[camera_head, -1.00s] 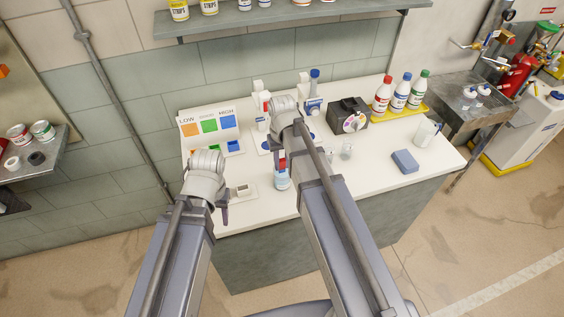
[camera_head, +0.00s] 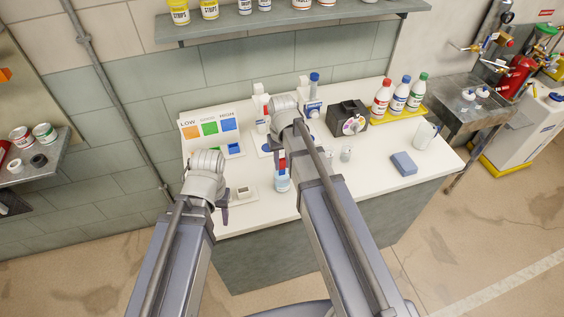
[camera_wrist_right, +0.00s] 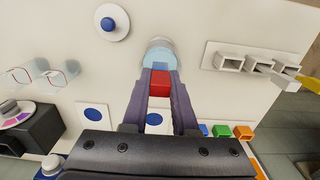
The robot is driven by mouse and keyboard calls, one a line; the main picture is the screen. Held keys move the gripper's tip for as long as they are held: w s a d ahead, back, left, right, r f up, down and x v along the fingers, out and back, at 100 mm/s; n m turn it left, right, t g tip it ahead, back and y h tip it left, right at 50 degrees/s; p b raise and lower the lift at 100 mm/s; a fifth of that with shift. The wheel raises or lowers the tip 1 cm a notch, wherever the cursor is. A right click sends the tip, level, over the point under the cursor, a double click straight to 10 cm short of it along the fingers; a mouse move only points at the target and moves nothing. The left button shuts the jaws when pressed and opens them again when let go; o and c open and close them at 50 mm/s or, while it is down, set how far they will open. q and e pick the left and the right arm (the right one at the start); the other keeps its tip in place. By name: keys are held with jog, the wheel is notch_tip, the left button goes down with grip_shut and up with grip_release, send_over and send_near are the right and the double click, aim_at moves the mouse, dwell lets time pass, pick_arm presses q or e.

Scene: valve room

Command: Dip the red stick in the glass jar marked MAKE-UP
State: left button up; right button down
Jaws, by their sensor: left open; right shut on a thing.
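My right gripper (camera_wrist_right: 159,72) is shut on the red stick (camera_wrist_right: 160,85); the red part shows between the dark fingers in the right wrist view. In the head view the stick's red part (camera_head: 282,160) stands just above a glass jar (camera_head: 282,184) with bluish contents. The jar's round top (camera_wrist_right: 158,52) lies just beyond the fingertips in the wrist view. I cannot tell whether the stick's lower end is inside it, and no MAKE-UP marking is readable. My left gripper (camera_head: 225,207) is open and empty, left of the jar near the counter's front edge.
The colour chart (camera_head: 209,128), black box (camera_head: 348,117), clear cups (camera_head: 346,153), blue sponge (camera_head: 404,163) and capped bottles (camera_head: 399,95) share the white counter.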

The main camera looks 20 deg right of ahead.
jog(key=shift+r+p, duration=4.55)
jog(key=shift+r, duration=0.3)
